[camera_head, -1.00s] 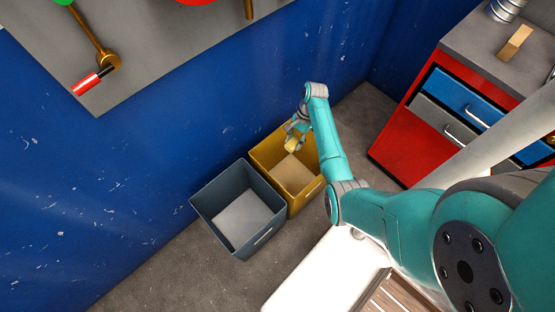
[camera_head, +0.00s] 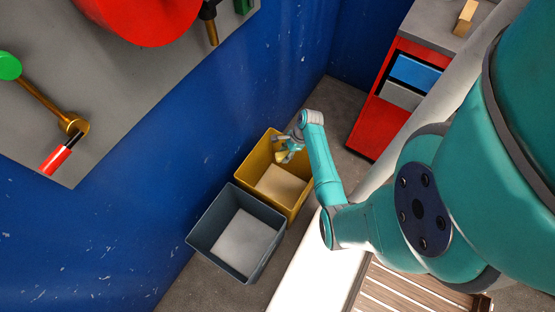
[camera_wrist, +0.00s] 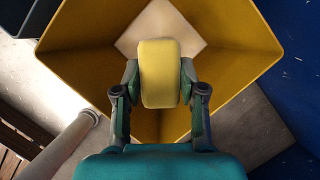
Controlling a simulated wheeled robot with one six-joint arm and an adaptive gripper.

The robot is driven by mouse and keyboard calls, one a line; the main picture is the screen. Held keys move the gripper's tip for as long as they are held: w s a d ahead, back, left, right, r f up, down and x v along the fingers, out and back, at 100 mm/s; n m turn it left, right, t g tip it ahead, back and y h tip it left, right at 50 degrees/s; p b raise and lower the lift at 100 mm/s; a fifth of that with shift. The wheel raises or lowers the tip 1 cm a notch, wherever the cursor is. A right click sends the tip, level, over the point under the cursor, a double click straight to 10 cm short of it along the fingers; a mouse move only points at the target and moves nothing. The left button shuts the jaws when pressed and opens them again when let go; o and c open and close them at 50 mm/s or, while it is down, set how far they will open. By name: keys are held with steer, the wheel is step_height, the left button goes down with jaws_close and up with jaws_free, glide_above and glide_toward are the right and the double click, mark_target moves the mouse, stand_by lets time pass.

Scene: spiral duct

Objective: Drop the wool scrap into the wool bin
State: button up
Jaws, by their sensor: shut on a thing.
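My gripper (camera_wrist: 159,85) is shut on the wool scrap (camera_wrist: 159,70), a pale yellow rounded block, in the wrist view. The scrap also shows small between the fingers in the head view (camera_head: 282,157). My gripper hangs over the yellow bin (camera_head: 263,198), near its back left wall. In the wrist view the yellow bin (camera_wrist: 90,80) opens below the scrap, with a pale square floor. The scrap is clear of that floor. A grey bin (camera_head: 207,255) stands beside the yellow one, nearer in the head view. I see no label telling which is the wool bin.
A blue wall (camera_head: 215,120) runs close behind the bins. A red cabinet (camera_head: 372,125) with blue and grey drawers stands to the right. A grey wall panel (camera_head: 100,150) with a valve handle is at upper left. Both bins look empty.

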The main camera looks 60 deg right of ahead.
steer(key=shift+f, duration=0.75)
steer(key=o, duration=1)
steer(key=shift+r, duration=0.15)
steer(key=v, duration=1.1)
steer(key=shift+s+d+r, duration=0.1)
steer(key=shift+r, duration=0.25)
